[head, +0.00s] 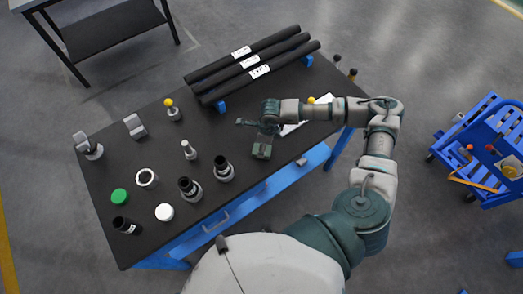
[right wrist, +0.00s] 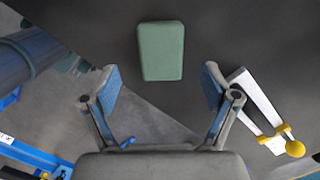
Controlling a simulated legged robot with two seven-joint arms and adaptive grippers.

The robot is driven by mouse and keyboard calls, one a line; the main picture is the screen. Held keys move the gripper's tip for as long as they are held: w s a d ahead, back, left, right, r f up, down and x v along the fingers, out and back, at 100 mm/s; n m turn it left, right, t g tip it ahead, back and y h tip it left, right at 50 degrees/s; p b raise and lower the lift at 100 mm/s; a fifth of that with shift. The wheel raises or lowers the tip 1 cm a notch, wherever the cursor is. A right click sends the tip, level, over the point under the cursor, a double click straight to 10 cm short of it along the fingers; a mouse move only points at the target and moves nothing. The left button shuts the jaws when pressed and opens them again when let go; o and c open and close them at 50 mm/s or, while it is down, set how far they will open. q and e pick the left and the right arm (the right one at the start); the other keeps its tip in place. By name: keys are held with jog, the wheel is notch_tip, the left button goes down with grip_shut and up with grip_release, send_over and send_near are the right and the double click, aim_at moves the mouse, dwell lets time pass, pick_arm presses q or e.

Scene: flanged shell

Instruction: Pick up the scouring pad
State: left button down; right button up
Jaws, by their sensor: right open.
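The scouring pad (right wrist: 161,51) is a plain green rectangular block lying flat on the dark table top. In the right wrist view it is at the top centre, ahead of the gap between my fingers. My right gripper (right wrist: 162,88) is open and empty, its two blue-lined fingers wide apart and not touching the pad. In the head view my right arm reaches in from the right, with its gripper over the table's front part. I cannot clearly tell the pad from the gripper parts there. My left gripper is not in view.
A white fixture (right wrist: 258,97) with a yellow ball (right wrist: 295,149) lies to the right of the gripper. Black tubes (head: 252,62) rest at the table's back. Several fittings, a green cap (head: 119,196) and a white cap (head: 164,212) stand on the left. A blue cart (head: 485,150) stands right.

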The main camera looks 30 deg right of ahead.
notch_tip(320, 180, down, 4)
jog(key=shift+w+f+p, duration=0.15)
jog(key=shift+f+p, duration=0.1)
jog(key=shift+p, duration=0.15)
jog(key=shift+f, duration=0.45)
jog(key=shift+c, duration=0.2)
jog(key=c, duration=1.3)
jog(key=shift+r, duration=0.1)
